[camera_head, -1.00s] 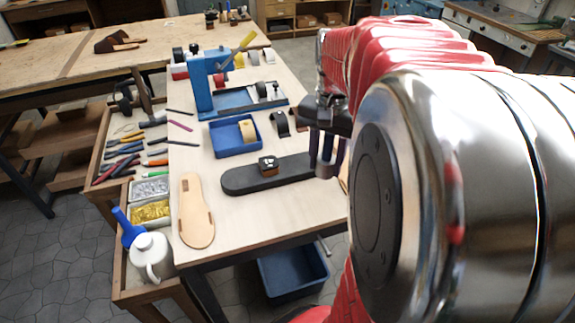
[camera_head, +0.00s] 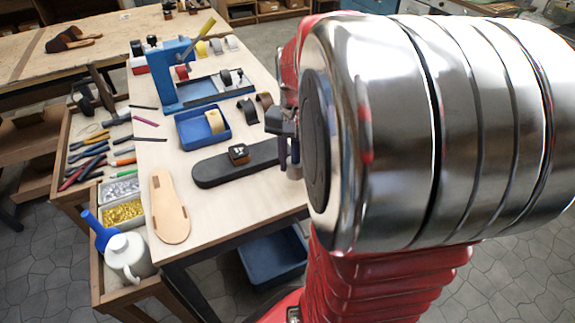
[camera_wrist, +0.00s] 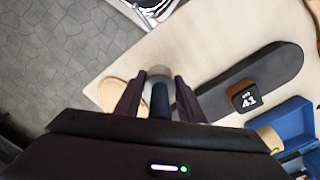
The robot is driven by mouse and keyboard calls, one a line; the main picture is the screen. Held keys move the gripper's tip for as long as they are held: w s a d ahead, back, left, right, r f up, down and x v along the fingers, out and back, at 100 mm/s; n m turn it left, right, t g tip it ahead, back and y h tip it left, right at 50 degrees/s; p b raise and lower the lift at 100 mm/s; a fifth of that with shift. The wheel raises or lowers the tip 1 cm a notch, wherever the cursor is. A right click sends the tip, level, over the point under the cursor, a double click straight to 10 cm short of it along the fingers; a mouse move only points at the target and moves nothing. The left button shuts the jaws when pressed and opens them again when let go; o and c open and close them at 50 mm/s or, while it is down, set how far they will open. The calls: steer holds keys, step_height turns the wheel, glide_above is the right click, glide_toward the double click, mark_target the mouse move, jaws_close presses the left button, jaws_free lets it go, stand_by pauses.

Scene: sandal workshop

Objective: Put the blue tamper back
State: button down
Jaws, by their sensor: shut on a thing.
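My gripper (camera_wrist: 158,95) is shut on the blue tamper (camera_wrist: 160,100), whose blue handle stands between the two dark fingers in the wrist view. Its grey head (camera_wrist: 159,73) shows beyond the fingertips. In the head view my gripper (camera_head: 288,150) is by the right end of the dark sole-shaped board (camera_head: 215,170), with the tamper's grey end (camera_head: 294,173) just below the fingers. I cannot tell how high it is above the table. My arm hides the table to the right.
The workbench (camera_head: 225,205) holds a tan sole (camera_head: 169,207), a blue tray (camera_head: 187,140) and a blue press (camera_head: 163,80). A block marked 41 (camera_head: 238,155) sits on the dark board. Tools and a white pot (camera_head: 128,258) fill the left side rack. A blue bin (camera_head: 268,262) is below.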

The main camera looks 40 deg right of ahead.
mark_target(295, 174)
steer(key=shift+f, duration=1.85)
steer(key=shift+f, duration=0.1)
steer(key=c, duration=1.2)
jaws_free()
step_height(295, 174, up, 12)
steer(key=shift+r, duration=0.1)
steer(key=shift+a, duration=0.1)
steer(key=s+a+n+t, duration=0.1)
steer(key=a+n+t, duration=0.1)
steer(key=a+n, duration=0.2)
steer(key=s+a+n+t, duration=0.1)
steer(key=a+n, duration=0.3)
steer(key=a, duration=0.7)
steer(key=s+a+f+n+t, duration=0.1)
steer(key=s+a+n+t, duration=0.1)
steer(key=a+n, duration=0.2)
steer(key=shift+a+t, duration=0.3)
steer(key=shift+a, duration=1.5)
